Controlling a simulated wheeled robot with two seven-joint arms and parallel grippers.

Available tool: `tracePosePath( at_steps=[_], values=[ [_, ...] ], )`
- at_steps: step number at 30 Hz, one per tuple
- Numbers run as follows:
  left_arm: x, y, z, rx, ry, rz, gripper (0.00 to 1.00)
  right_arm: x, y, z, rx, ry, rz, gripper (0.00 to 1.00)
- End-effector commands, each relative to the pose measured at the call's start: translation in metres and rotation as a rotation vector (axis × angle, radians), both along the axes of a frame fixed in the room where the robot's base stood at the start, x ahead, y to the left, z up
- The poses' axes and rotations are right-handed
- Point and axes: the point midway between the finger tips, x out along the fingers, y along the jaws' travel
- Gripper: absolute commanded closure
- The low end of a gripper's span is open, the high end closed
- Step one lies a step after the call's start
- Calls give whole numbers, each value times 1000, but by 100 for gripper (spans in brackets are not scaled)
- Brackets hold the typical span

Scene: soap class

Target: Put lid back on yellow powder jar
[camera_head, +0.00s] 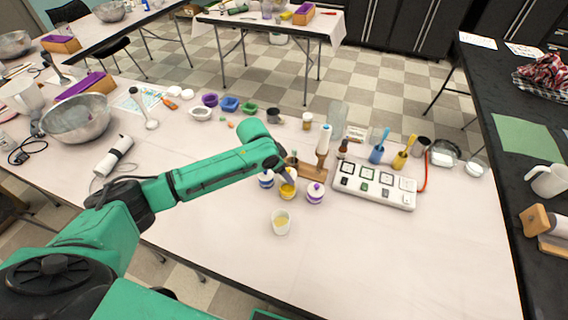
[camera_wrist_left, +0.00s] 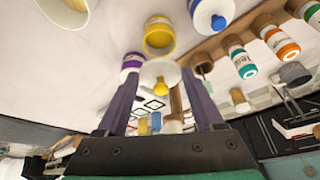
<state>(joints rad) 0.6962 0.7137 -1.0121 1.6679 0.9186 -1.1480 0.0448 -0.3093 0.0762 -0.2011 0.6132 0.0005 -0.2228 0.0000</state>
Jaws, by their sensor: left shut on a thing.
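The yellow powder jar (camera_head: 287,191) stands on the white table between a blue-labelled jar (camera_head: 266,180) and a purple-labelled jar (camera_head: 315,194). In the left wrist view the yellow jar (camera_wrist_left: 158,38) shows an open mouth. In the head view my left gripper (camera_head: 288,168) is just behind the jar, and the lid is hard to make out. My right gripper is not in view.
A white cup (camera_head: 281,222) with yellow powder stands in front of the jars. A wooden stand (camera_head: 313,171) is behind them. A white panel (camera_head: 375,186) with several squares lies to the right. The front right of the table is clear.

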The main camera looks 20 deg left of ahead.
Motion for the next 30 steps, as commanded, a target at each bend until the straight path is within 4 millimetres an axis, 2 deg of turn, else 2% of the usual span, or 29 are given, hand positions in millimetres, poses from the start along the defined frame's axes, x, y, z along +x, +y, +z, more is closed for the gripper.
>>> tracePosePath(
  at_steps=[1,5,9,16,30],
  values=[
    [0,0,-11,1,-1,0,82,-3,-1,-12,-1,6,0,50],
    [0,1,-25,1,0,0,82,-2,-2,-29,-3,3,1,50],
    [0,1,-39,1,0,-1,82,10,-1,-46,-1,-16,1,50],
    [0,0,-54,0,1,1,82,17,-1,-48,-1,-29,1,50],
    [0,0,-54,0,1,1,82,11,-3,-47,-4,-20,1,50]
  ],
)
